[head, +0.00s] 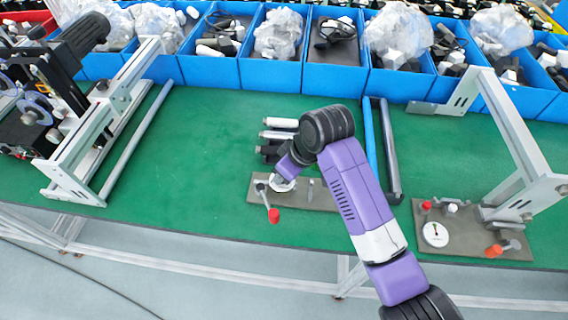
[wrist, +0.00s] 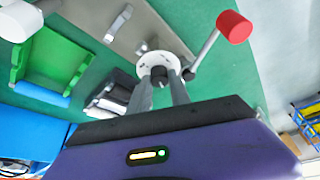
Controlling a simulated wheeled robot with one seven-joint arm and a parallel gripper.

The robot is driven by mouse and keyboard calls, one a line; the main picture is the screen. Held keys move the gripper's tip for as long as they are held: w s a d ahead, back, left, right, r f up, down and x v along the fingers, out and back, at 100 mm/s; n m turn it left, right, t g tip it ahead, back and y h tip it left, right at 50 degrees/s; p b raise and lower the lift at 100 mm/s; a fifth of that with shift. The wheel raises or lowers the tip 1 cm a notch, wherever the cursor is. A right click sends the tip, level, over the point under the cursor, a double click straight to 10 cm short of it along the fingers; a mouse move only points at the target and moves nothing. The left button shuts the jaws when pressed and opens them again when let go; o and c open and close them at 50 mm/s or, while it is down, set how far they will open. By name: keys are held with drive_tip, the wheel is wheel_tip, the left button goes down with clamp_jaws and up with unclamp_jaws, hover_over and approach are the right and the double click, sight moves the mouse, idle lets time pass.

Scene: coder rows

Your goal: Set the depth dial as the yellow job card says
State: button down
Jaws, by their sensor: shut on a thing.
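A white round dial (head: 283,184) sits on a grey plate (head: 322,200) on the green bench; it also shows in the wrist view (wrist: 146,69). My gripper (wrist: 160,80) is over it, its two fingers closed on the dial's small dark centre knob (wrist: 159,73). The fingers hide much of the dial face, so I cannot read its setting. A crank with a red knob (head: 273,216) stands beside the dial; in the wrist view the red knob (wrist: 234,26) is at upper right. I cannot make out a yellow job card in either view.
A second plate at right carries another white dial (head: 435,234) with a pointer and red knobs, beside a white frame (head: 510,130). Dark and white cylinders (head: 280,135) lie behind my gripper. Blue (head: 369,130) and grey rods lie to the right. Blue bins (head: 335,78) line the back.

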drive_tip(key=m+p, duration=0.1)
drive_tip(key=m+h+p, duration=0.1)
drive_tip(key=m+p, duration=0.1)
drive_tip(key=shift+s+a+r+m+t, duration=0.1)
drive_tip(key=shift+a+r+m+t, duration=0.1)
drive_tip(key=shift+m+t, duration=0.15)
drive_tip(key=m+h+p, duration=0.1)
drive_tip(key=m, duration=0.1)
drive_tip(key=shift+m+t, duration=0.35)
drive_tip(key=m, duration=0.2)
drive_tip(key=m+h, duration=0.1)
drive_tip(key=m, duration=0.1)
drive_tip(key=shift+a+f+t+h, duration=0.1)
drive_tip(key=shift+f+t+h, duration=0.05)
drive_tip(key=shift+t+h, duration=0.15)
drive_tip(key=shift+m+h, duration=0.7)
drive_tip(key=shift+m, duration=1.4)
drive_tip(key=c, duration=1.2)
unclamp_jaws()
